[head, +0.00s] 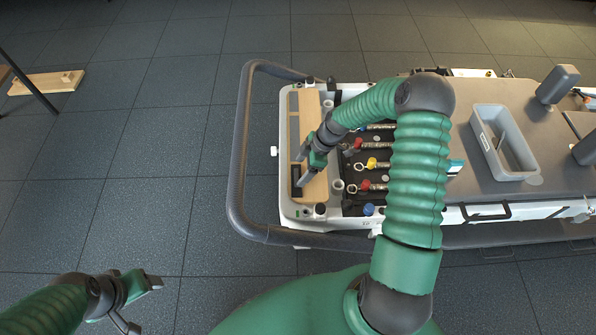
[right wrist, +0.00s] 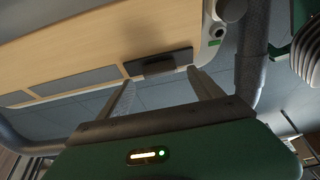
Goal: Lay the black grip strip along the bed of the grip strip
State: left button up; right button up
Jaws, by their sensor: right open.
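The black grip strip (right wrist: 158,62) lies at the edge of a pale wooden board (right wrist: 90,38); it also shows in the head view (head: 296,179). Grey inset bands (right wrist: 76,80) run along the same edge, in line with the strip; I cannot tell which part is its bed. My right gripper (right wrist: 161,76) is open, its two fingertips on either side of the strip in the right wrist view, not closed on it. In the head view the right gripper (head: 304,169) hangs over the board's near end. My left gripper (head: 143,303) is open and empty, away from the cart.
The board is on a white cart with a dark rail (head: 240,150) around its left end. Several coloured-knob parts (head: 372,163) lie right of the board. A grey bin (head: 503,141) stands further right. The floor at left is mostly clear.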

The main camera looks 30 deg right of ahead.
jog(key=p+v, duration=0.2)
jog(key=v, duration=0.6)
jog(key=s+a+r+m+h, duration=0.4)
jog(key=s+a+r+m, duration=0.8)
jog(key=s+a, duration=0.3)
pick_arm(q)
jog(key=w+p+v, duration=0.3)
jog(key=p+v, duration=1)
jog(key=v, duration=0.1)
jog(key=w+r+p+v, duration=0.1)
jog(key=w+p+v, duration=0.2)
jog(key=p+v, duration=1)
jog(key=shift+w+v, duration=0.25)
jog(key=shift+v, duration=0.85)
pick_arm(e)
notch_tip(320, 180, up, 26)
jog(key=w, duration=0.1)
jog(key=shift+a, duration=0.25)
jog(key=shift+w+a, duration=0.1)
jog(key=shift+w, duration=0.1)
